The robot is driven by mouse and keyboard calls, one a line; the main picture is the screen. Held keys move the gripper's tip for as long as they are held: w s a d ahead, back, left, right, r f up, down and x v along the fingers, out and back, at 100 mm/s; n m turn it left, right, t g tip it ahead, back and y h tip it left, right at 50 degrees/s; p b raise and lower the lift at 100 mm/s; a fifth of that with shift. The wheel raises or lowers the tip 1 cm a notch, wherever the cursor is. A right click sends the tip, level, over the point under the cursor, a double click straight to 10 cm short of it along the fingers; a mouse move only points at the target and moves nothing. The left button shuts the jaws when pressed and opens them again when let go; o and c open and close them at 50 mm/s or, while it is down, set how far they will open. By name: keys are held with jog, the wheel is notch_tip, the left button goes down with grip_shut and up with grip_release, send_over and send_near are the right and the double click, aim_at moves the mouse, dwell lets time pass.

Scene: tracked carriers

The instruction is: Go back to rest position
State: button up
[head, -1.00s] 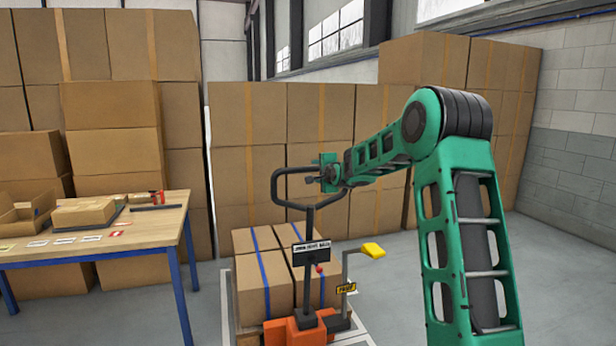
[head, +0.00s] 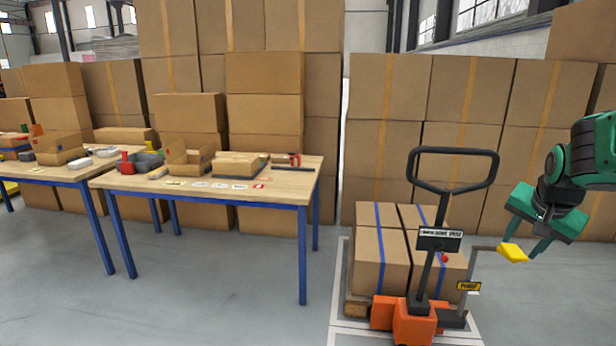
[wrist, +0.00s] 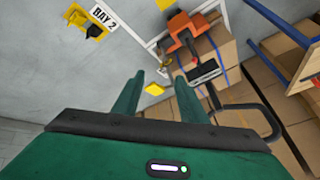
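My gripper (head: 532,232) is at the right edge of the head view, right of the pallet truck's handle and apart from it. Its two green fingers are spread with nothing between them; they also show in the wrist view (wrist: 158,98). The orange pallet truck (head: 405,322) stands with its black loop handle (head: 455,151) upright. Its yellow pedal-like piece (head: 513,252) lies just below and left of my fingers in the head view; I cannot tell the gap. Most of my arm is out of the head view.
Strapped boxes (head: 380,262) sit on a wooden pallet (head: 357,304) by the truck. A work table (head: 290,190) with bins stands left. Stacked cartons (head: 385,160) line the back. A "BAY 2" sign (wrist: 103,16) shows in the wrist view. Floor between table and truck is clear.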

jog(key=s+a+f+n+g+y, duration=0.1)
jog(key=s+a+f, duration=0.1)
jog(key=s, duration=0.7)
jog(key=s+a+f+n+g+y, duration=0.1)
jog(key=s+a+f+n+g, duration=0.1)
jog(key=s, duration=0.7)
jog(key=s+a+f+n+g+y, duration=0.1)
jog(key=s+a+f+g, duration=0.1)
jog(key=s, duration=0.8)
jog(key=shift+a+f, duration=0.15)
jog(key=shift+a, duration=0.65)
jog(key=shift+s, duration=0.1)
jog(key=shift+w+f+g, duration=0.25)
jog(key=shift+w+g, duration=0.05)
jog(key=shift+w, duration=0.35)
